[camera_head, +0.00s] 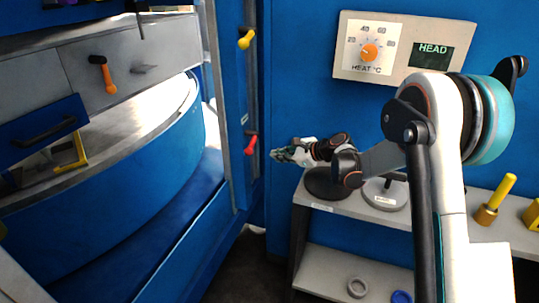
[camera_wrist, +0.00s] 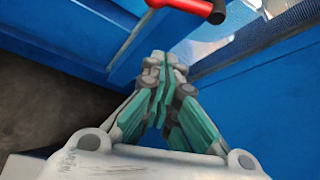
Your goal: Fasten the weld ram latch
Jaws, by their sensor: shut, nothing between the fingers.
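No label for the weld ram latch is readable, so I cannot tell which handle belongs to it. A red handle (camera_head: 250,144) sits on the grey-edged blue frame in the head view. It also shows at the top of the wrist view as a red bar (camera_wrist: 185,5) with a black end. A yellow handle (camera_head: 246,39) sits higher on the same frame. An orange handle (camera_head: 108,78) hangs from a grey panel at the left. My gripper (camera_head: 277,155) is shut and empty, just right of the red handle. In the wrist view its fingertips (camera_wrist: 160,62) point below the red bar, apart from it.
A control panel (camera_head: 402,48) marked HEAT and HEAD is on the blue wall. A yellow-topped tool (camera_head: 496,199) stands at the right. A large blue drum (camera_head: 110,180) fills the left opening.

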